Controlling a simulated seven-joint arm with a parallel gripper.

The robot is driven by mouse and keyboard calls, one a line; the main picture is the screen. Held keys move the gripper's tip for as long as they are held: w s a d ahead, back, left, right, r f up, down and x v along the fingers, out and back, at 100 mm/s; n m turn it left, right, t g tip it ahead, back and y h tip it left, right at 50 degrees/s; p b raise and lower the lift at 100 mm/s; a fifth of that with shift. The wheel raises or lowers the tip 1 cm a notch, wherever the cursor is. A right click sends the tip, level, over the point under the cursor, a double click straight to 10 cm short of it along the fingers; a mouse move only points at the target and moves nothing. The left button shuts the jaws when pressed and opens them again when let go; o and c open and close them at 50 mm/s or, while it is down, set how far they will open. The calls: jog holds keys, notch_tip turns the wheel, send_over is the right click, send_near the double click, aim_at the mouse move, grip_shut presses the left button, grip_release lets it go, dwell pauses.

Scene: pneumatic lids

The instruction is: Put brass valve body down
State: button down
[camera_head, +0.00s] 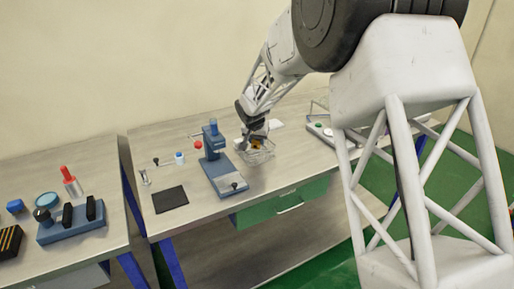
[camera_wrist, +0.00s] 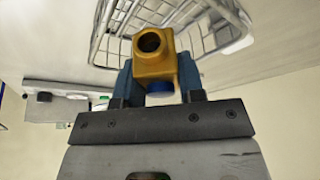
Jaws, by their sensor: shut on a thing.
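The brass valve body (camera_wrist: 153,62) is a yellow-gold block with a round dark opening and a blue part at its lower side. My gripper (camera_wrist: 156,84) has its blue fingers on both sides of it, shut on it. In the head view the valve body (camera_head: 256,139) is a small spot of gold under my gripper (camera_head: 253,134), at the wire basket on the right table. The wire basket (camera_wrist: 112,37) is just beyond the valve body in the wrist view. I cannot tell whether the valve body touches the basket.
A blue press (camera_head: 216,170) stands left of the wire basket (camera_head: 262,155) on the grey table. A black mat (camera_head: 170,199) lies further left. A scale-like device (camera_head: 321,133) is to the right. A blue fixture (camera_head: 72,221) stands on the left table.

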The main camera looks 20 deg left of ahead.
aim_at(257, 146)
jog(key=shift+f, duration=1.85)
jog(key=c, duration=0.7)
grip_release()
jog(key=shift+f, duration=0.15)
jog(key=shift+r, duration=0.2)
jog(key=shift+v, duration=5.95)
jog(key=shift+s+d, duration=0.1)
jog(key=shift+d, duration=0.05)
